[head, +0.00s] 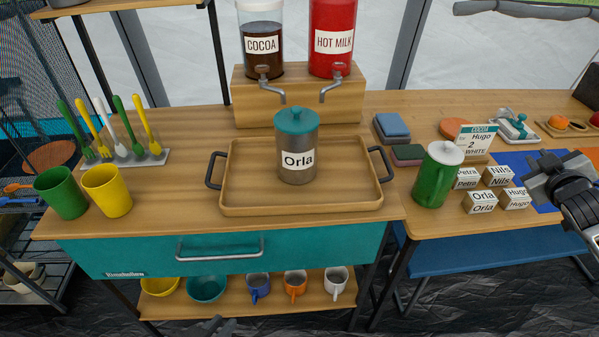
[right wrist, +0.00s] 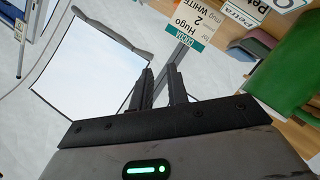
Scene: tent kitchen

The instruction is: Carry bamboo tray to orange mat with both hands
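The bamboo tray (head: 330,205) lies flat on the wooden counter, with a dark handle at its left (head: 214,170) and right (head: 381,163) ends. A grey canister labelled Orla (head: 297,160), with a teal lid, stands upright in it. My right gripper (head: 540,180) is empty at the right of the head view, above the blue mat and well apart from the tray. Its fingers show a narrow gap in the right wrist view (right wrist: 160,88). My left gripper (head: 215,327) shows only a dark bit at the bottom edge, below the counter.
A wooden stand (head: 300,100) with two dispensers is close behind the tray. Green (head: 61,192) and yellow (head: 107,190) cups stand left. Bare counter lies between cups and tray.

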